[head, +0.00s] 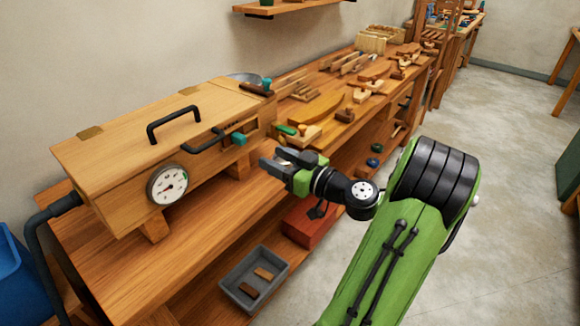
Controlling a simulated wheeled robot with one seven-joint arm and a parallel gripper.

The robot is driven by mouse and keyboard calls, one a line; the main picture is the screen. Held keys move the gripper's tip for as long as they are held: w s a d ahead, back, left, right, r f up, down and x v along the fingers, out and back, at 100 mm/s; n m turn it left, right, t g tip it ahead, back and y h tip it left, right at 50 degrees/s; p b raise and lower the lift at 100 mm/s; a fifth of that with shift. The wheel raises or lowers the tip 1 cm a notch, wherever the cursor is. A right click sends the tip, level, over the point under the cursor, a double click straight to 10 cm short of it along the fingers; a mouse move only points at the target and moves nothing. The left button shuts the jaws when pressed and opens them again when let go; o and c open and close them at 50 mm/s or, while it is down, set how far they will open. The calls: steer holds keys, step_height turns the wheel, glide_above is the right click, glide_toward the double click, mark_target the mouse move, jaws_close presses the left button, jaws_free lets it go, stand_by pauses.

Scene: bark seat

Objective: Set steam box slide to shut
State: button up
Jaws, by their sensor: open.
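The steam box (120,165) is a long wooden box on the bench, with a black lid handle (173,124) and a round white gauge (168,184) on its front. A small teal tab (239,139) sits on the front near the right end, beside a dark bar handle (204,139). It looks like the slide, but its setting cannot be read. My gripper (268,161) is open and empty, in front of the box's right end. Its fingers point left, just right of and below the teal tab, with a visible gap.
A second teal knob (266,83) stands at the box's far right end. Wooden tools and curved pieces (318,108) lie along the bench to the right. A grey tray (254,279) and a red box (309,222) are below. The floor at right is clear.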

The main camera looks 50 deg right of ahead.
steer(key=s, duration=0.4)
steer(key=shift+s, duration=0.15)
steer(key=w+a+n+g+y+p, duration=0.25)
steer(key=a+g, duration=0.25)
steer(key=a, duration=0.6)
steer(key=w+a+n+g+y+p, duration=0.1)
steer(key=w+a+g+p, duration=0.15)
steer(key=a+g, duration=0.6)
steer(key=s+a+r+m+h+p, duration=0.2)
steer(key=s+a+r+p, duration=0.1)
steer(key=s, duration=0.4)
steer(key=s+a+r+m+t+h+p, duration=0.1)
steer(key=s+a+r+m+h+p, duration=0.1)
steer(key=s+a+r, duration=0.3)
steer(key=s+p, duration=0.1)
steer(key=s, duration=0.2)
steer(key=shift+r, duration=0.35)
